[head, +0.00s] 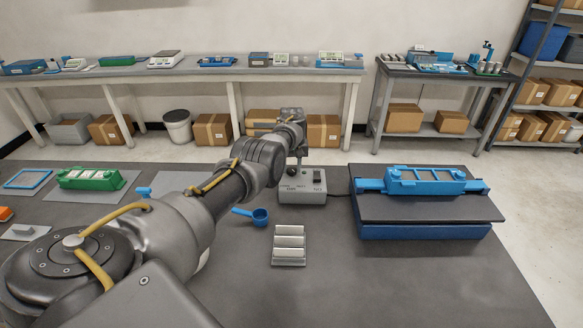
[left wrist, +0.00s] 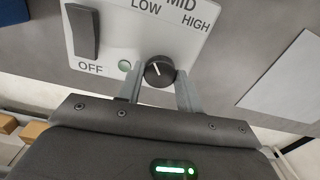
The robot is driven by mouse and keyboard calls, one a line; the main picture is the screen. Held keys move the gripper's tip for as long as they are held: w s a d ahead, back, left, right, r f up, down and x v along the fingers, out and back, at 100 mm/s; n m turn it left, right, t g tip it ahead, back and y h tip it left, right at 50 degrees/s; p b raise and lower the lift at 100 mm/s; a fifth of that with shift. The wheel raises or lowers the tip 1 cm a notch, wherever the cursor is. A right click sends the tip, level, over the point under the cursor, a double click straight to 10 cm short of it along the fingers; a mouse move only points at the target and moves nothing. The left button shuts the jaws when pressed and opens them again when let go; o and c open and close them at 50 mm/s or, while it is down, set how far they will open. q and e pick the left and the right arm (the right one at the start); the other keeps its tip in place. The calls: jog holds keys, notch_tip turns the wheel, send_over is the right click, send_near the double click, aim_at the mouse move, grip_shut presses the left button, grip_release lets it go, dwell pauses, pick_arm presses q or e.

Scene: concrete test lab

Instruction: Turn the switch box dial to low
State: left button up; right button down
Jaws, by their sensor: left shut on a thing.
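The grey switch box (head: 302,190) stands on the dark table, just beyond the end of my left arm in the head view. In the left wrist view its light face (left wrist: 110,40) carries a black rocker switch (left wrist: 83,30), a small green lamp (left wrist: 124,66) and the printed words OFF, LOW, MID and HIGH. My left gripper (left wrist: 160,82) is shut on the black dial (left wrist: 159,70), one finger on each side of it. The dial's white mark points up and slightly left, roughly toward LOW. My right gripper is in neither view.
A blue scoop (head: 258,216) and a tray of pale bars (head: 289,246) lie close in front of the box. A blue fixture (head: 425,228) stands to the right, a green part (head: 90,178) to the left. The front right of the table is clear.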

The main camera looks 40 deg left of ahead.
aim_at(291, 169)
pick_arm(q)
jog(key=shift+n, duration=0.9)
jog(key=o, duration=1)
jog(key=shift+r, duration=0.1)
jog(key=shift+r, duration=0.3)
jog(key=shift+s+r+p, duration=0.1)
jog(key=shift+r+p, duration=0.5)
jog(key=shift+r, duration=4.4)
